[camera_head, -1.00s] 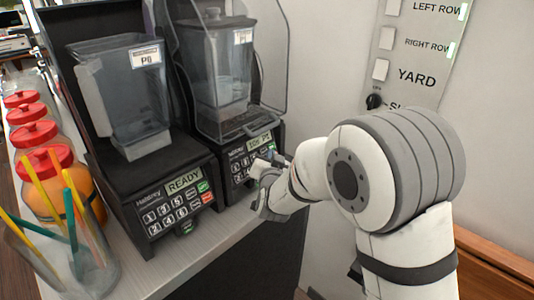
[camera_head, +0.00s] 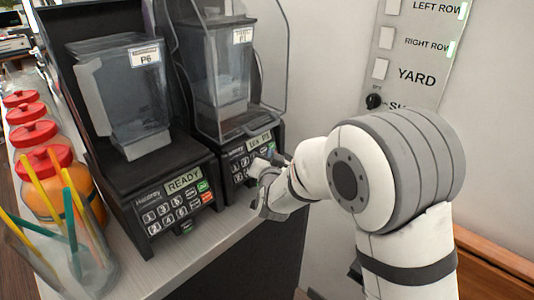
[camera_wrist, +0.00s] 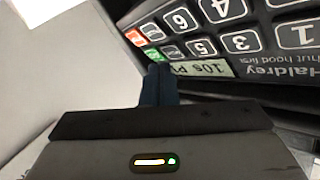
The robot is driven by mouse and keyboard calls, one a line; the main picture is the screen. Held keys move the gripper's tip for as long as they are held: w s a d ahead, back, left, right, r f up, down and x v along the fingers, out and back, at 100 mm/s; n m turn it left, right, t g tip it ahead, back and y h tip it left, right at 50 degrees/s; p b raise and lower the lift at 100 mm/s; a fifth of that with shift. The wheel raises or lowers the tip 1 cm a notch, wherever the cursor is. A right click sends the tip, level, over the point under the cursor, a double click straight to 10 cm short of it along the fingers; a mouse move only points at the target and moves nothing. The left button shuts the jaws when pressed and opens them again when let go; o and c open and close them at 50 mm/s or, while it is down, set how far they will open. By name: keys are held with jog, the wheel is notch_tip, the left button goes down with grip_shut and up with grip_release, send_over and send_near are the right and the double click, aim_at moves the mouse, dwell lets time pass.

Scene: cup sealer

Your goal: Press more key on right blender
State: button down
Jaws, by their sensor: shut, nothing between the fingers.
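The right blender (camera_head: 226,75) stands against the wall with its clear hood around the jar. Its front panel (camera_head: 243,159) has a lit display and number keys, partly hidden by my gripper (camera_head: 256,174). In the wrist view the panel (camera_wrist: 245,30) appears upside down, with a display (camera_wrist: 205,70), number keys, a green key (camera_wrist: 153,54) and a red key (camera_wrist: 135,37). The labels on the coloured keys are too small to read. My gripper also shows there with its dark fingers (camera_wrist: 157,80) shut and empty. Their tips lie close to the green key; contact cannot be told.
The left blender (camera_head: 160,190), its display reading READY, stands beside the right one. Red-lidded jars (camera_head: 35,135) and a glass with coloured straws (camera_head: 75,255) line the counter's left. A wall switch panel (camera_head: 415,55) is at the right.

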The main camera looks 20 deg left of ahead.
jog(key=shift+w+a+f+b, duration=0.15)
jog(key=shift+w+a+b, duration=0.1)
jog(key=shift+a+b, duration=0.1)
jog(key=shift+w+a+f+b, duration=0.1)
jog(key=shift+a+b, duration=0.2)
dwell(0.6)
jog(key=shift+d, duration=0.15)
jog(key=shift+s+d+r+b, duration=0.25)
jog(key=shift+d+b, duration=0.15)
jog(key=shift+d, duration=0.15)
dwell(0.3)
jog(key=d, duration=0.1)
jog(key=s+d+r+b, duration=0.1)
jog(key=d, duration=0.2)
jog(key=shift+s+d+r+b, duration=0.2)
jog(key=shift+s+r+b, duration=0.1)
jog(key=shift+s+b, duration=0.1)
dwell(0.5)
